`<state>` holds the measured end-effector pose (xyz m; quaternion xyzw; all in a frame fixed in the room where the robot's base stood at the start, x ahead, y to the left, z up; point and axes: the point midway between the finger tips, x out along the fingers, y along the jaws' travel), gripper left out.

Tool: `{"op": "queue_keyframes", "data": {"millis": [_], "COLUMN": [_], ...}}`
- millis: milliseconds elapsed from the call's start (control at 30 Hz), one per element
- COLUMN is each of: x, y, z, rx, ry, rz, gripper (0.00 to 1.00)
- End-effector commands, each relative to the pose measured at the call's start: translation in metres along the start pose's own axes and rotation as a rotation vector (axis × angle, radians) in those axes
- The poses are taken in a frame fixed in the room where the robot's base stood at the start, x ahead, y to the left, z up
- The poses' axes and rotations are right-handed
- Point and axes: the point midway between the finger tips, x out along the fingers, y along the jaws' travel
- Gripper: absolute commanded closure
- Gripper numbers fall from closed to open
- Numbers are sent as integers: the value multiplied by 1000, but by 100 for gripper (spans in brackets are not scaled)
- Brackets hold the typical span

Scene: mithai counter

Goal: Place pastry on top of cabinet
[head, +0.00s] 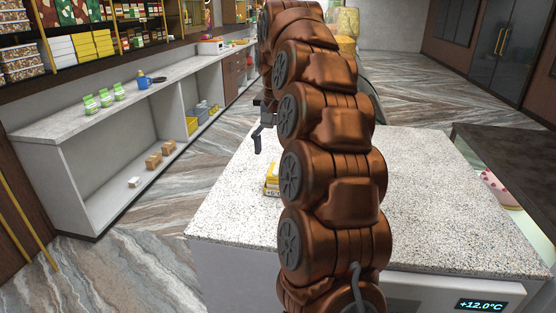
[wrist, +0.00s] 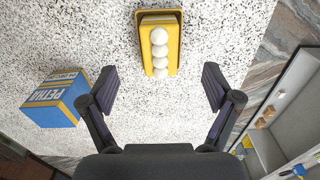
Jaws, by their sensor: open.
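A small yellow tray or box (wrist: 147,50) with a row of white round sweets (wrist: 159,52) lies on the speckled countertop, ahead of my gripper (wrist: 160,88) in the wrist view. I cannot tell whether these sweets are the pastry. My gripper is open, with nothing between its fingers. A yellow item (head: 271,179) on the counter is partly hidden by my arm. The speckled-top cabinet (head: 225,205) has a +12.0°C display at its front.
A blue and yellow box marked PETHA (wrist: 58,97) stands left of my gripper in the wrist view. A long white shelf unit (head: 60,128) at left holds green-white packs (head: 104,98) and a blue mug (head: 143,80). The counter right of my arm is clear.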

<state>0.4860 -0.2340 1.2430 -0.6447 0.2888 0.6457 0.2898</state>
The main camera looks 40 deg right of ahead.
Motion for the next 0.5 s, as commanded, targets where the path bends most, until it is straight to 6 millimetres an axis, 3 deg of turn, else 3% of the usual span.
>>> {"op": "queue_keyframes", "data": {"millis": [200, 500], "x": [-28, -40], "y": [0, 0], "z": [-1, -1], "rx": [0, 0], "ry": [3, 2], "rz": [1, 0], "gripper": [11, 11]}}
